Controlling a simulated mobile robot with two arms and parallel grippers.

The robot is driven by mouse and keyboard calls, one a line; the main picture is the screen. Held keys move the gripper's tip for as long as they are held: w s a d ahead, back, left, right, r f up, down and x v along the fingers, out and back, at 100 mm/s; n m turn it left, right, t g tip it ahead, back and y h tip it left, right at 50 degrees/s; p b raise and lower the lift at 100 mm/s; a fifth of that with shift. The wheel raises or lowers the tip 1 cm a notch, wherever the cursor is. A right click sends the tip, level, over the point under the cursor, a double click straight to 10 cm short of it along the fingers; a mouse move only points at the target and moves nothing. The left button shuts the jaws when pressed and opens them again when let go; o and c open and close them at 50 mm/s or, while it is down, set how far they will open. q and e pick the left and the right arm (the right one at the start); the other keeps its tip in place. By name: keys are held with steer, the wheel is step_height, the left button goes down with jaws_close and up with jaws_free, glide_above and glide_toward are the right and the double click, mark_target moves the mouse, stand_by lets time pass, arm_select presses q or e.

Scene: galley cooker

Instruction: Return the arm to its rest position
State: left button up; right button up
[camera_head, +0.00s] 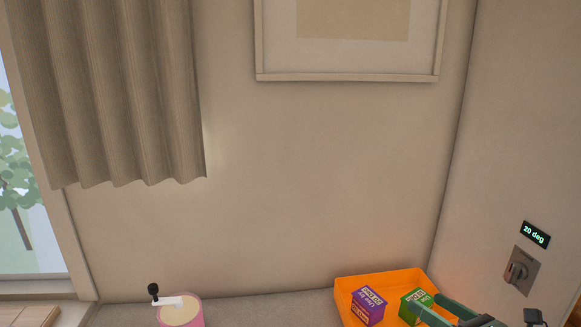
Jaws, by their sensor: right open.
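My right gripper (433,306) enters at the bottom right with its teal fingers open. Its fingertips are over the right side of an orange tray (382,280), close beside a green box (411,307). Part of the green box is hidden by the fingers, and I cannot tell whether they touch it. The rest of my right arm is mostly cut off by the bottom edge. My left gripper is not in view.
A purple box (368,305) also sits in the tray. A pink round container (182,316) with a white bar and black knob stands lower left. A "20 deg" display (535,235) and a dial (518,271) are on the right wall. A curtain (110,95) hangs left.

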steer(key=s+d+f+m+g+h, duration=0.1)
steer(key=s+f+m+h, duration=0.45)
steer(key=m, duration=0.95)
steer(key=s+d+f+m+g+h, duration=0.15)
steer(key=s+f+m+h, duration=0.45)
steer(key=m, duration=1)
steer(key=s+a+f+m+g+y, duration=0.2)
steer(key=s+a+f+m+g, duration=0.15)
steer(key=s+a, duration=0.4)
steer(key=s+a+f+m+g+y, duration=0.2)
steer(key=s+a+f+g, duration=0.25)
steer(key=s, duration=0.65)
step_height(320, 180, down, 34)
steer(key=s+g+b, duration=0.2)
steer(key=s+b, duration=0.1)
steer(key=b, duration=0.3)
steer(key=s+d+f+b, duration=0.3)
steer(key=s+f+b, duration=0.1)
steer(key=s+f, duration=1.1)
step_height(320, 180, down, 4)
steer(key=shift+s+r+g+h, duration=0.1)
steer(key=shift+s+g+h, duration=0.2)
steer(key=shift+g+h, duration=0.05)
steer(key=shift+n, duration=0.25)
